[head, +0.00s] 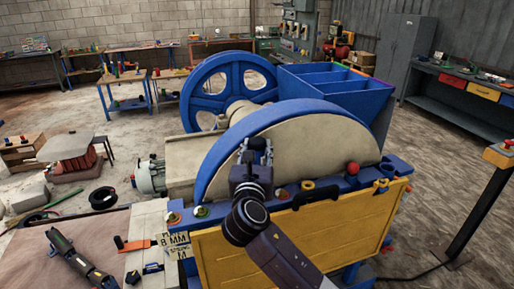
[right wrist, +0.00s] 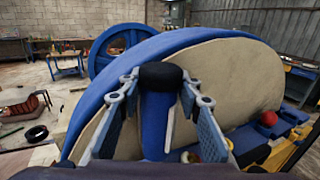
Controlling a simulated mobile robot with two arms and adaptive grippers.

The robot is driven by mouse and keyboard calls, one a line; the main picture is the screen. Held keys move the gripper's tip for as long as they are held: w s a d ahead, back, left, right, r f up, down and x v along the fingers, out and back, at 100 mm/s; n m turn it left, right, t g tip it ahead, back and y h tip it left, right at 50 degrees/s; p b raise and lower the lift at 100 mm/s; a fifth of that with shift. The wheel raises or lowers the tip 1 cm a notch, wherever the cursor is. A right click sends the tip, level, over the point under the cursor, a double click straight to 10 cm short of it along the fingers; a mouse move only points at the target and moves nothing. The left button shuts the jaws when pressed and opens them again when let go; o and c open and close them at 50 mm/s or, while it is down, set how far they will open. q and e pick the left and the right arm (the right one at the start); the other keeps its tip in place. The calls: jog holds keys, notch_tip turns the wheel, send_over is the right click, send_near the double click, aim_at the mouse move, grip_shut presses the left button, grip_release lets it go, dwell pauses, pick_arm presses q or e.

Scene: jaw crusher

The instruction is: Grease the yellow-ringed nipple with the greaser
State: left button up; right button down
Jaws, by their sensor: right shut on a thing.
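My right gripper (head: 258,150) is above the front rail of the jaw crusher (head: 305,145). In the right wrist view the gripper (right wrist: 160,85) is shut on a blue cylinder with a black top, which appears to be the greaser (right wrist: 158,125). A yellow ring-like fitting (head: 382,183) sits at the rail's right end, and another yellow piece (head: 308,185) is nearer the middle. I cannot tell which, if either, is the yellow-ringed nipple. The held cylinder appears apart from both. What seems to be my left gripper (head: 62,242) is over the table at lower left; its jaws are unclear.
A red knob (head: 352,168) stands on the rail between the yellow pieces. A small light fitting (head: 201,211) is at its left. An orange-handled tool (head: 135,243) and label cards (head: 172,240) lie on the left table. A post with a control box (head: 499,155) stands at right.

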jog(key=shift+r, duration=0.5)
jog(key=shift+r+p, duration=0.55)
jog(key=shift+w+a+r+p, duration=0.15)
jog(key=shift+r+p, duration=0.25)
jog(key=shift+p, duration=0.2)
jog(key=shift+r, duration=1.85)
